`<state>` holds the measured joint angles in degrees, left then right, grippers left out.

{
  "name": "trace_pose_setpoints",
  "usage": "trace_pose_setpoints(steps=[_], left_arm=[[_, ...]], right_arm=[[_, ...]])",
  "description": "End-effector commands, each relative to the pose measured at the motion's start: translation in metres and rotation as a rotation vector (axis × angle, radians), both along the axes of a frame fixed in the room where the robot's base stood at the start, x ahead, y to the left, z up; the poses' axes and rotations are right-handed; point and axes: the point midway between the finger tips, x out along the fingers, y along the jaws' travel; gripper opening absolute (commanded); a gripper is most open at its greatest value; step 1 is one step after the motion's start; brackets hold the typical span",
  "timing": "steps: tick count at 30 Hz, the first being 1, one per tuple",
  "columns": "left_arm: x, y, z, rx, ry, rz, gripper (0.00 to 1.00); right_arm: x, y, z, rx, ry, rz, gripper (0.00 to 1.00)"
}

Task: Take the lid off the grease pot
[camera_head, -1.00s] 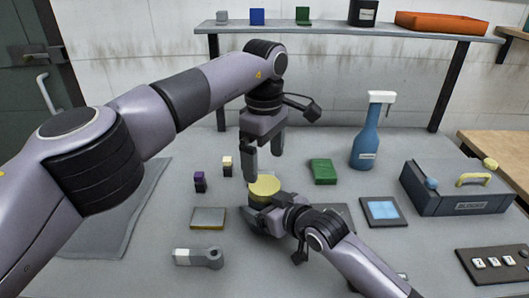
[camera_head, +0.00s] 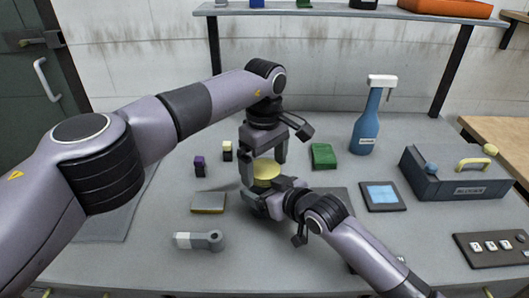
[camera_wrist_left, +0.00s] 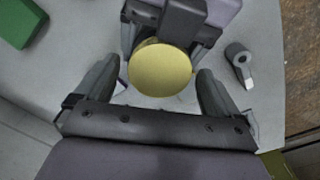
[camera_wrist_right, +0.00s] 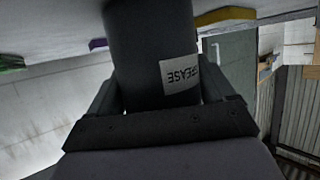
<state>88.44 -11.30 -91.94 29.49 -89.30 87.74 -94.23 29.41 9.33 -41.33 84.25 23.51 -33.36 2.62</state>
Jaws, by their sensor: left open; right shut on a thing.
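The grease pot (camera_wrist_right: 150,45) is a dark cylinder with a white GREASE label, seen upside down in the right wrist view. My right gripper (camera_head: 266,203) is shut on its body from the side. The yellow lid (camera_head: 267,169) sits on top of the pot and shows as a round disc in the left wrist view (camera_wrist_left: 160,70). My left gripper (camera_head: 264,166) points down from above and is open, with one finger on each side of the lid. The left wrist view shows gaps between both fingers and the lid. Most of the pot is hidden in the head view.
A green block (camera_head: 323,155), small purple (camera_head: 200,165) and cream-topped (camera_head: 227,150) blocks, a yellow-edged grey pad (camera_head: 208,202) and a grey handled tool (camera_head: 199,240) lie around. A blue spray bottle (camera_head: 366,125) and a toolbox (camera_head: 455,180) stand to the right.

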Motion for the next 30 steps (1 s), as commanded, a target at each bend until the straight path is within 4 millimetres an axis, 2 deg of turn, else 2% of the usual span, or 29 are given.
trace_pose_setpoints(steps=[7,8,13,22,30], left_arm=[[-0.0001,-0.0001,-0.0016,0.0,0.0,0.0,0.96],[-0.0001,-0.0001,-0.0015,0.0,0.0,0.0,0.93],[-0.0001,0.0,-0.0014,0.001,0.001,0.0,0.38],[-0.0002,-0.0001,-0.0011,0.001,0.001,0.057,0.35],[-0.0004,-0.0002,-0.0008,0.001,0.001,0.415,0.35]], right_arm=[[0.0,-0.0001,-0.0001,0.0,0.0,0.0,0.0],[0.0,-0.0001,-0.0001,0.0,0.0,0.0,0.0],[0.0001,0.0,-0.0001,0.0,0.0,0.0,0.0],[0.0002,-0.0001,-0.0001,0.0,0.0,0.0,0.0],[0.0003,-0.0003,-0.0001,0.0,0.0,-0.001,0.0]])
